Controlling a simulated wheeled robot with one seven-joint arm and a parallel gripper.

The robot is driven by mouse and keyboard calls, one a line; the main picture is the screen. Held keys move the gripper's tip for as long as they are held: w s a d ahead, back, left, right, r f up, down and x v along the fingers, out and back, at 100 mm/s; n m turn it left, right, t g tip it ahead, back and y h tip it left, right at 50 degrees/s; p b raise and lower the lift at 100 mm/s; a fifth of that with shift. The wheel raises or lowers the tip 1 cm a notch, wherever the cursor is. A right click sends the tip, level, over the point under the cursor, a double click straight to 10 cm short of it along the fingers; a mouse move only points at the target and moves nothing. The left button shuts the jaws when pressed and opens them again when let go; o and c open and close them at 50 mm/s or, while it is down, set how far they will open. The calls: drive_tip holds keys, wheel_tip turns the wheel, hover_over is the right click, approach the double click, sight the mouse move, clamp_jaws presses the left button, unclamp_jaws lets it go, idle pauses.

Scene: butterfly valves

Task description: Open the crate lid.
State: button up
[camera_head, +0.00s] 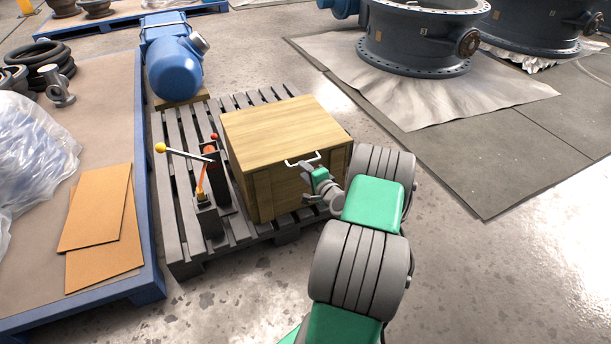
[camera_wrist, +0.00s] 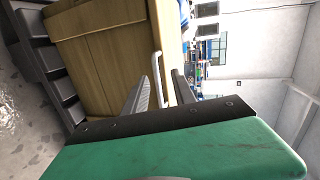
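The wooden crate (camera_head: 262,185) stands on a grey pallet, and its flat lid (camera_head: 275,130) lies closed on top. A pale metal handle (camera_head: 303,160) sits at the lid's front edge. My gripper (camera_head: 313,172) is at the crate's front, just below and beside the handle. In the wrist view the two fingers of my gripper (camera_wrist: 168,92) are apart. The handle (camera_wrist: 157,75) shows between and beyond the fingertips there, with the crate (camera_wrist: 105,55) on the left. I cannot tell whether a finger touches the handle.
Large dark valve bodies (camera_head: 415,40) stand at back right.

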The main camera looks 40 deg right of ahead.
drive_tip(key=shift+m+t+h, duration=0.3)
drive_tip(key=shift+m+h, duration=0.3)
drive_tip(key=shift+m, duration=0.2)
drive_tip(key=w+d+f, duration=0.1)
drive_tip(key=w, duration=0.1)
drive_tip(key=w+d+b, duration=0.1)
drive_tip(key=d, duration=0.1)
drive_tip(key=w+d+f+b, duration=0.1)
drive_tip(key=w, duration=0.1)
drive_tip(key=shift+w+d+f, duration=0.3)
drive_tip(key=shift+d, duration=0.1)
drive_tip(key=shift+c, duration=0.5)
clamp_jaws()
